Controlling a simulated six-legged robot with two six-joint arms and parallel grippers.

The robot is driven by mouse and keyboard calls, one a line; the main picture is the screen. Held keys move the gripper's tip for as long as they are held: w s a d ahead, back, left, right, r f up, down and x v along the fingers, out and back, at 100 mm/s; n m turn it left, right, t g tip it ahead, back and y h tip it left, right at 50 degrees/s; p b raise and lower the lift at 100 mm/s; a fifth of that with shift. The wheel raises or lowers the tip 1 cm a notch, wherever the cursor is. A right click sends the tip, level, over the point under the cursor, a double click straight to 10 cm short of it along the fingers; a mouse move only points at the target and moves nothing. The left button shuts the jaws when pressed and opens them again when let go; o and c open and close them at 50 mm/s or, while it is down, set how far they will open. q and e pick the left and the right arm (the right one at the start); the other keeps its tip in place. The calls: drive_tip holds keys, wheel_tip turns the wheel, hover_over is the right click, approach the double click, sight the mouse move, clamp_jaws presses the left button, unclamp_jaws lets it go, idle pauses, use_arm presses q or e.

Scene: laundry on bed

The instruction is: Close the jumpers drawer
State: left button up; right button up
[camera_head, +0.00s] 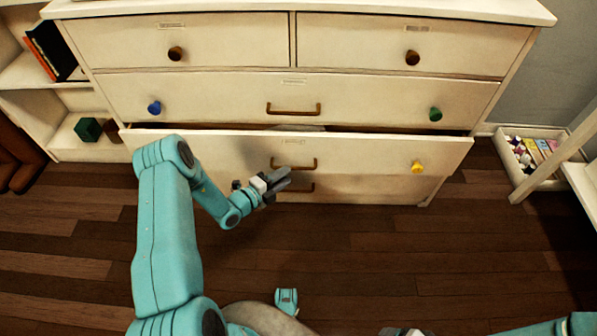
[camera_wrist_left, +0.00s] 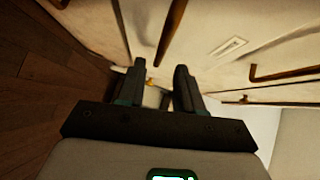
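The pulled-out cream drawer (camera_head: 350,152) is in the third row of the dresser, standing a little way open. Its label is too small to read, so I cannot confirm it is the jumpers drawer. It has a bronze bar handle (camera_head: 312,165) and a yellow knob (camera_head: 417,167); a strip of pale cloth (camera_head: 310,128) shows inside. My left gripper (camera_head: 283,180) is in front of the drawer face, just below and left of the handle. In the left wrist view its two fingers (camera_wrist_left: 159,87) are apart with nothing gripped. Only a small part of my right gripper (camera_head: 402,331) shows at the bottom edge.
A shelf with a dark green box (camera_head: 88,129) stands at left. A white tray of small items (camera_head: 530,155) lies at right. The wooden floor (camera_head: 360,260) in front is clear.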

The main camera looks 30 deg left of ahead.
sight(298, 168)
use_arm(q)
drive_tip(key=shift+b+x, duration=0.85)
drive_tip(key=shift+x, duration=2.45)
clamp_jaws()
